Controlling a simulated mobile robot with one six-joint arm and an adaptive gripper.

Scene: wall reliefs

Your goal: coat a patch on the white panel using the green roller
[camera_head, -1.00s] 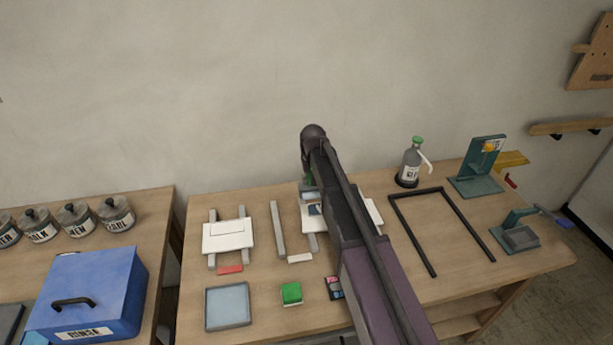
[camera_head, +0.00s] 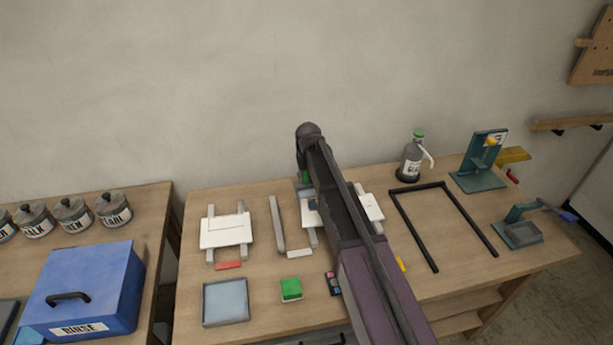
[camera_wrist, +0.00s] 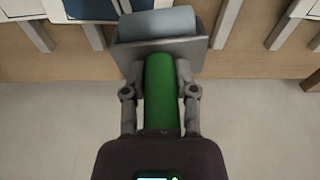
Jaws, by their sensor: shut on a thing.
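My gripper (camera_wrist: 160,95) is shut on the green handle of the roller (camera_wrist: 158,80) in the wrist view. The roller's blue-grey drum (camera_wrist: 157,22) sits in a grey holder at the far end of the handle. In the head view my arm hides most of the gripper; a bit of green handle (camera_head: 305,177) shows beside it, near the wall. A white panel (camera_head: 370,207) on grey rails lies partly behind my arm, with a dark blue patch (camera_head: 312,203) on its left part. The patch also shows in the wrist view (camera_wrist: 90,10), near the roller but apart in the picture.
Another white panel (camera_head: 226,231) lies to the left on rails. A grey-blue tray (camera_head: 226,303), a green block (camera_head: 291,289) and small coloured tags lie at the front. A pump bottle (camera_head: 411,160), a dark frame (camera_head: 440,220) and teal stands (camera_head: 480,178) are at the right.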

